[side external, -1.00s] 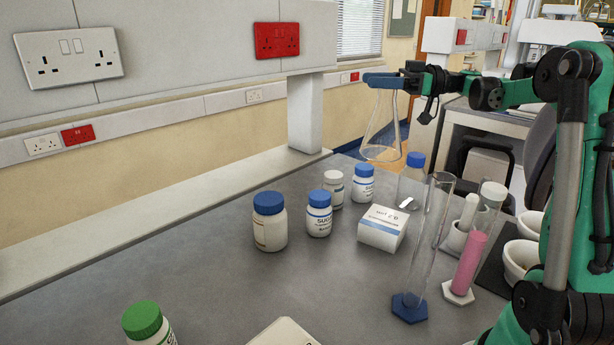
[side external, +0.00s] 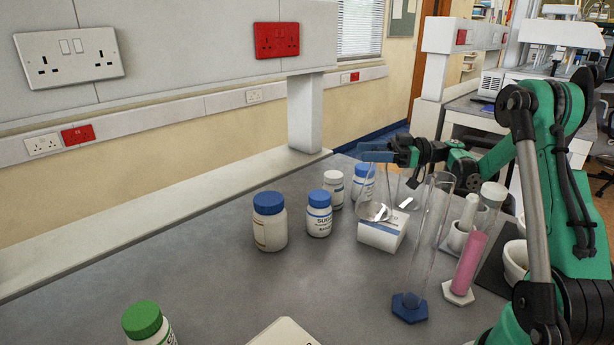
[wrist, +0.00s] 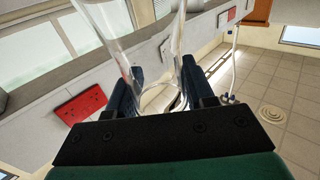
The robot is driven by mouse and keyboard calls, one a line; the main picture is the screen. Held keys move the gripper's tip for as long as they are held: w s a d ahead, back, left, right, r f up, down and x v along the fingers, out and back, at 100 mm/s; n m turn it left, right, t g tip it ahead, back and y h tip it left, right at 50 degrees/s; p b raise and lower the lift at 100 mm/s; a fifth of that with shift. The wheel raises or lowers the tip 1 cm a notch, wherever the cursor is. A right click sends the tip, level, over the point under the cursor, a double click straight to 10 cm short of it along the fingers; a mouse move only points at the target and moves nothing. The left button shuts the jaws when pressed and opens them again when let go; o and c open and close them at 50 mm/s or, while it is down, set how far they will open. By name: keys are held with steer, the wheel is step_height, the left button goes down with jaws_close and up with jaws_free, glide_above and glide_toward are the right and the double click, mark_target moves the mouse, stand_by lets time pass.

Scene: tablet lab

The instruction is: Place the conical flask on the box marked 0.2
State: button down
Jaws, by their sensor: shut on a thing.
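The clear glass conical flask (side external: 374,209) is upright in my gripper (side external: 376,157), which is shut on its neck. In the wrist view my gripper (wrist: 155,88) has the flask (wrist: 112,22) between its two blue fingers. The base of the flask overlaps the top left of the box in the side view. I cannot tell whether they touch.
White bottles with blue caps (side external: 319,214) (side external: 270,222) and a white-capped bottle (side external: 334,190) stand left of the box. A tall clear cylinder (side external: 428,238) and a pink-filled cylinder (side external: 470,262) stand close on its right.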

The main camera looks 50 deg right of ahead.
steer(key=shift+f, duration=0.1)
steer(key=shift+c, duration=1.6)
jaws_free()
